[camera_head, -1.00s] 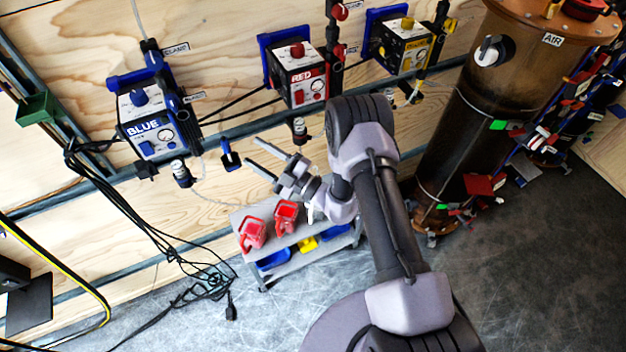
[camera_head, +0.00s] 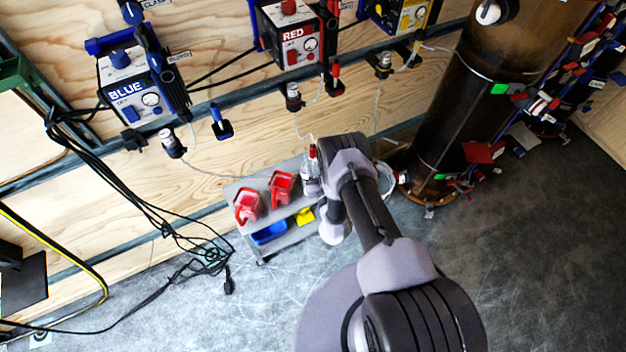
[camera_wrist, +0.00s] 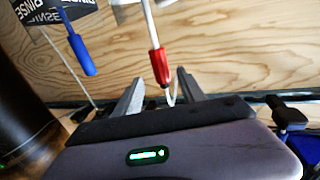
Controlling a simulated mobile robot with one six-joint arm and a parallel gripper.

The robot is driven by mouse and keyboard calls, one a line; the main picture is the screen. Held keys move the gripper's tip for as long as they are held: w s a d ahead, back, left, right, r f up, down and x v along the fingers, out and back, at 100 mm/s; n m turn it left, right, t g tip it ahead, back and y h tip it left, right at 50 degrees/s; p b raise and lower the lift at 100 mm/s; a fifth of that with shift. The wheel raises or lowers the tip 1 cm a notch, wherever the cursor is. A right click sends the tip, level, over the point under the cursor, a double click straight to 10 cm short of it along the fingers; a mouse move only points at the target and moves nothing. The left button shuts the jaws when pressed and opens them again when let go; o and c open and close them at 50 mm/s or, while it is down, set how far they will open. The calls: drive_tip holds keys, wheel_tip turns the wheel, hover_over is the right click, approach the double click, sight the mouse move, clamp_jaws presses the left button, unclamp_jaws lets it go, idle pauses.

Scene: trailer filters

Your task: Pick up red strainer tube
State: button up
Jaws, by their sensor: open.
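The red strainer tube (camera_wrist: 159,66), with a red sleeve and a pale rod above it, shows in the wrist view. It stands in line with the gap between the two fingers of my gripper (camera_wrist: 160,78). The fingers are apart, and I see no clear contact with the sleeve. A thin pale hose curves below the sleeve. In the head view my gripper (camera_head: 309,172) is partly hidden by my arm, beside a small red piece (camera_head: 312,151) that may be the same tube.
A blue handle (camera_wrist: 82,55) hangs to the left in the wrist view. In the head view a grey cart (camera_head: 232,195) holds two red containers (camera_head: 247,206). Blue (camera_head: 133,90) and red (camera_head: 291,38) pump boxes are on the plywood wall. A brown tank (camera_head: 470,110) stands right.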

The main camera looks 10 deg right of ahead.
sight(314, 152)
drive_tip(key=w+b, duration=0.1)
drive_tip(key=w, duration=0.3)
drive_tip(key=shift+w+a, duration=0.15)
drive_tip(key=shift+w, duration=0.05)
clamp_jaws()
idle(1.1)
